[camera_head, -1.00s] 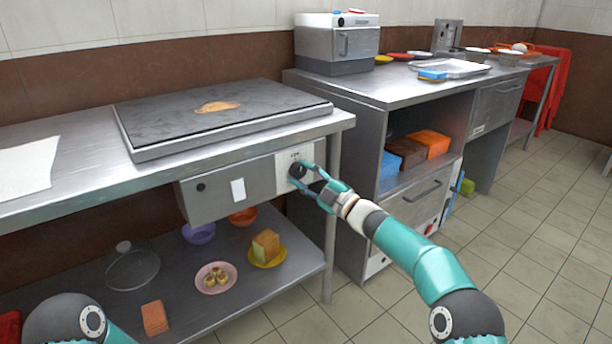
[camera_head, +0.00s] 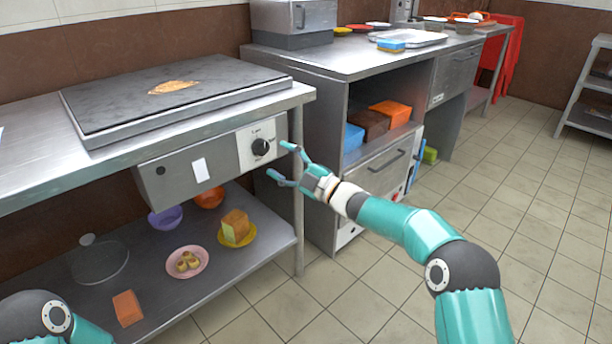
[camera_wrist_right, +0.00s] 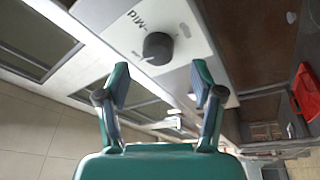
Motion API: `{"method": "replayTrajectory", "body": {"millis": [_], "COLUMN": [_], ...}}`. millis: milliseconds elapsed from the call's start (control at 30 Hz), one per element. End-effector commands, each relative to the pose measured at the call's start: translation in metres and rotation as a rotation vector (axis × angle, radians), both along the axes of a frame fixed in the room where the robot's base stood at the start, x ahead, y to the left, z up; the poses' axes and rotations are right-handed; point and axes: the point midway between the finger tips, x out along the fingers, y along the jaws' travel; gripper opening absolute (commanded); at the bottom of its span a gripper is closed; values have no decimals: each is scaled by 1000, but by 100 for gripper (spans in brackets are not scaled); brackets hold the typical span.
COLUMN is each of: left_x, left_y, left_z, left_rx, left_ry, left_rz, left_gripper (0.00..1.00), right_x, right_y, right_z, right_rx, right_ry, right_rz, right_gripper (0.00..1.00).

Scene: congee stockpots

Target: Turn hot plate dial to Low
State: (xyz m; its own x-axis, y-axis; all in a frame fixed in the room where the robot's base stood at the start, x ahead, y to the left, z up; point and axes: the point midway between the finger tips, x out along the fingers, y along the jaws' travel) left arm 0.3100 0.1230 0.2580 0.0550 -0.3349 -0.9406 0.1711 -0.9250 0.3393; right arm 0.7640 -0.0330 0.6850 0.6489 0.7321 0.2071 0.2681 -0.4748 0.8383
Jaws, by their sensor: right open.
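The hot plate (camera_head: 180,98) has a dark flat top and stands on the steel counter. Its control box (camera_head: 175,172) hangs under the counter front and bears a black round dial (camera_head: 260,147) on a pale plate. In the right wrist view the dial (camera_wrist_right: 158,48) sits beyond the fingertips, with "Mid" printed beside it; a Low mark is not readable. My right gripper (camera_head: 280,160) is open and empty, just right of the dial and apart from it. My left gripper is out of view; only part of my left arm shows at the lower left.
A brown food piece (camera_head: 173,87) lies on the hot plate. The lower shelf (camera_head: 225,277) holds a pink plate (camera_head: 187,263), a yellow plate with a block, bowls and a glass lid. A steel cabinet (camera_head: 330,90) stands to the right. The tiled floor in front is clear.

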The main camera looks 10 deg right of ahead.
Motion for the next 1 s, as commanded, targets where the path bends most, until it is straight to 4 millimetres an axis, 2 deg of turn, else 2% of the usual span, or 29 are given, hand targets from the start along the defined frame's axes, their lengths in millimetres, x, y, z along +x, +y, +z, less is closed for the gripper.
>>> {"method": "replayTrajectory", "body": {"millis": [200, 400, 867, 1000], "left_x": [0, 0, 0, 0], "left_y": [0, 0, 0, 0], "left_z": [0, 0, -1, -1], "left_rx": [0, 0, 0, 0], "left_ry": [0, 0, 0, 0], "left_rz": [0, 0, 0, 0], "left_gripper": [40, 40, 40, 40], "right_x": [-26, -43, -48, -47], "right_y": [-32, -51, -55, -56], "right_z": [-9, -16, -18, -18], "right_rx": [1, 0, 1, 46], "right_ry": [3, 4, 4, 58], "right_rz": [-3, -2, 0, 11], "right_gripper": [67, 67, 66, 66]}}
